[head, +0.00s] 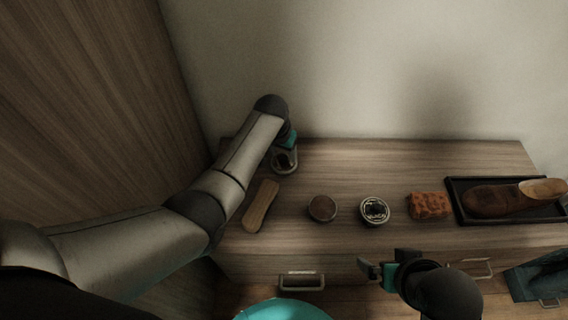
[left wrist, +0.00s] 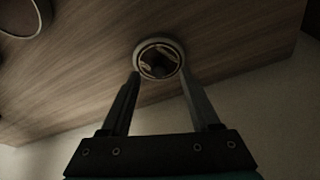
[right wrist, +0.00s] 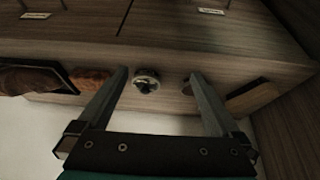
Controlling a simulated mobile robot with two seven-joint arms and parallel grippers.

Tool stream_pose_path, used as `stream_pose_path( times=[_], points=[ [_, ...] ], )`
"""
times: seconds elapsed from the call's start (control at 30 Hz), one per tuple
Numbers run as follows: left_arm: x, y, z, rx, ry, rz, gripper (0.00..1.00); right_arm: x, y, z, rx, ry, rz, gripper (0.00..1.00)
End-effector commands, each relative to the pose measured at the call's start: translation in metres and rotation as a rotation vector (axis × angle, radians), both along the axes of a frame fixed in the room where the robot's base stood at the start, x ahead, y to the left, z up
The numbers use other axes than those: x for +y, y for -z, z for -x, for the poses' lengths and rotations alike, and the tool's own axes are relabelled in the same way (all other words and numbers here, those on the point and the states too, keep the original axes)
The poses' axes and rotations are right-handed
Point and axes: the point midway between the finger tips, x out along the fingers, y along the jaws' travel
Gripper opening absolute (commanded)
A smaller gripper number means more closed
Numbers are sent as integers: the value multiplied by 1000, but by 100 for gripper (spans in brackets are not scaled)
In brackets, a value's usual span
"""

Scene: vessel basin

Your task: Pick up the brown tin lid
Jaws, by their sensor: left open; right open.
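A round, pale-rimmed tin lid with a brownish middle and dark marks (left wrist: 158,60) lies on the wooden top, apparently the brown tin lid. In the head view it is mostly covered by my left gripper (head: 285,158) near the back left. In the left wrist view the open fingers point at it, one tip by each side; I cannot tell whether they touch it. A round tin with brown contents (head: 322,208) stands in front, to the right. My right gripper (head: 376,270) is open and empty in front of the cabinet.
A wooden brush (head: 261,206) lies left of the brown tin. To its right are a black-labelled tin (head: 375,211), an orange sponge (head: 430,206) and a dark tray (head: 464,215) with a shoe. The wall is close behind. Drawer handles (head: 301,281) stick out at the front.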

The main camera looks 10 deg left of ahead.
Motion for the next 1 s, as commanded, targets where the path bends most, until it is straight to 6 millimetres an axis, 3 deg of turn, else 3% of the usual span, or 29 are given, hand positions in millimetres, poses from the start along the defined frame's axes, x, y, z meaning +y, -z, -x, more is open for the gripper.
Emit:
stream_pose_path(
  times=[0.13, 0.47, 1.0],
  points=[
    [-1, 15, -3, 1, 0, 1, 63, 8, -7, -6, -71, -14, -25, 100],
    [-1, 16, -3, 1, 0, 1, 63, 10, -14, -8, -99, -19, -34, 100],
    [-1, 16, -3, 1, 0, 1, 4, 10, -14, -8, -98, -18, -33, 100]
  ],
)
